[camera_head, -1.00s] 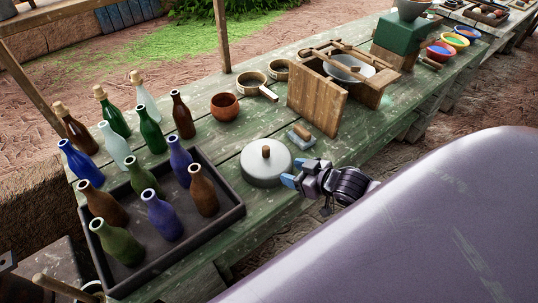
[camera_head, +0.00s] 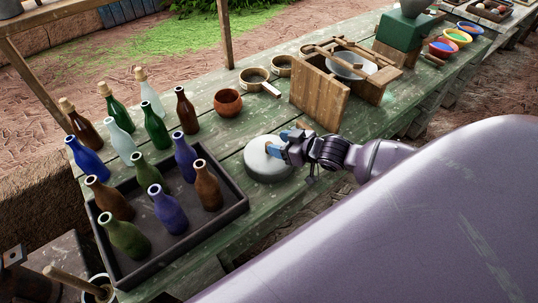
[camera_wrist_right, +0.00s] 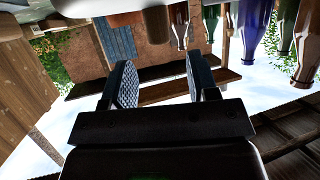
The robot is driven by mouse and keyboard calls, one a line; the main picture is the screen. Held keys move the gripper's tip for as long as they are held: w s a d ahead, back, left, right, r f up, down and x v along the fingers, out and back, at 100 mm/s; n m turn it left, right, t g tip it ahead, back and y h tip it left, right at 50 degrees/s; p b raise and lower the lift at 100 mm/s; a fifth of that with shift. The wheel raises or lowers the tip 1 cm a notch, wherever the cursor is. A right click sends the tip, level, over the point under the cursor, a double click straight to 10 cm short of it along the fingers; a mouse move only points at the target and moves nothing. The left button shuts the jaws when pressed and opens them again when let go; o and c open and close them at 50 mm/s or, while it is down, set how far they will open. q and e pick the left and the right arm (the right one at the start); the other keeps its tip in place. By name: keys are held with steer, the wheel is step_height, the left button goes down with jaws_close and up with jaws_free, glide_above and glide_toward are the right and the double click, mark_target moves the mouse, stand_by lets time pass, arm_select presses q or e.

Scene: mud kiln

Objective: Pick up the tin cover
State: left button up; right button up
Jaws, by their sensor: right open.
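The tin cover (camera_head: 262,172) is a round, pale grey lid on the green plank table, just right of the bottle tray. My right gripper (camera_head: 280,143) is over its upper right part, with the blue-tipped fingers at the knob's place and the knob hidden in the head view. In the right wrist view, which looks upside down, the brown wooden knob (camera_wrist_right: 157,22) hangs from a pale surface at the top edge. It appears between and beyond the two spread, empty fingers (camera_wrist_right: 161,70). Contact with the knob cannot be told. My left gripper is not in view.
A dark tray (camera_head: 220,217) with several glass bottles stands left of the cover, with more bottles behind it. A clay bowl (camera_head: 228,103) and a wooden stand (camera_head: 318,98) are farther back. A small block is mostly hidden behind my right gripper.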

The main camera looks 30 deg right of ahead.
steer(key=x, duration=0.2)
steer(key=f+x, duration=0.1)
steer(key=x, duration=0.2)
steer(key=shift+s, duration=0.25)
steer(key=c, duration=0.9)
jaws_close()
